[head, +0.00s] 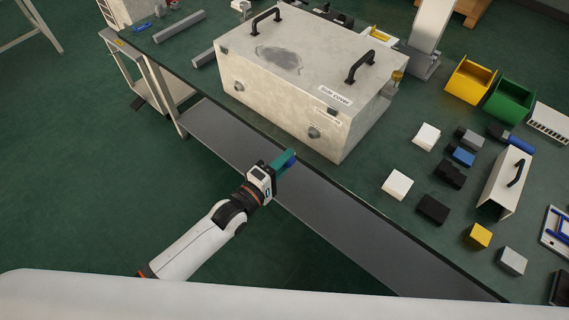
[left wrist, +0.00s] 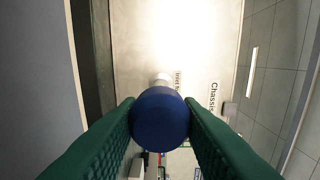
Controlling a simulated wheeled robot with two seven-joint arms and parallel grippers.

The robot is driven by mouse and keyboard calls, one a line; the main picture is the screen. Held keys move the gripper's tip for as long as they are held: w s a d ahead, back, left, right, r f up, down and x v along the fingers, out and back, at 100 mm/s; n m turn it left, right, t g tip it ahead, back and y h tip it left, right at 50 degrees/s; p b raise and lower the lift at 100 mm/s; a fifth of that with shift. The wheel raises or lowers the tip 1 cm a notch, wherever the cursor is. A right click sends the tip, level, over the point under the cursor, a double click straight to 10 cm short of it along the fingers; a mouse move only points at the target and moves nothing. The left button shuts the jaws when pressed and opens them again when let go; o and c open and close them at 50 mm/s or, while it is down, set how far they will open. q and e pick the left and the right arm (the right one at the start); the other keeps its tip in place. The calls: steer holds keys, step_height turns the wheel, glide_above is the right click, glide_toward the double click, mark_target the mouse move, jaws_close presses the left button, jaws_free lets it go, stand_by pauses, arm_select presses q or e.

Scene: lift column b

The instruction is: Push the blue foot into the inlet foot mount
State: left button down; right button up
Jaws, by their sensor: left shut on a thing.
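My left gripper (head: 281,163) is shut on the blue foot (left wrist: 160,116), whose round blue end shows between the green finger pads in the left wrist view. The foot (head: 291,158) is a small blue spot at the fingertips in the head view. A pale round mount (left wrist: 160,78), beside a partly hidden label beginning "Inlet", shows just past the foot on the chassis wall. The foot covers part of this mount, and I cannot tell whether they touch. The grey chassis box (head: 275,105) stands on the bench. My right gripper is out of view.
The bench top (head: 378,157) right of the box holds several white, black, blue and yellow blocks. A yellow bin (head: 468,80) and a green bin (head: 509,100) stand behind them. A grey lower shelf (head: 215,130) runs under the bench edge.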

mark_target(314, 133)
arm_select(q)
steer(key=shift+s+r, duration=0.1)
stand_by(0.3)
steer(key=shift+w+d, duration=0.15)
steer(key=shift+w, duration=0.1)
steer(key=b+x, duration=0.1)
steer(key=x, duration=0.4)
steer(key=shift+b, duration=0.4)
steer(key=shift+w+d, duration=0.1)
steer(key=shift+w, duration=0.05)
stand_by(0.3)
steer(key=shift+w+d, duration=0.3)
steer(key=shift+w, duration=0.05)
steer(key=shift+w+d, duration=0.2)
steer(key=shift+w, duration=0.15)
stand_by(0.8)
steer(key=shift+w+d, duration=0.25)
steer(key=shift+w, duration=0.05)
stand_by(0.6)
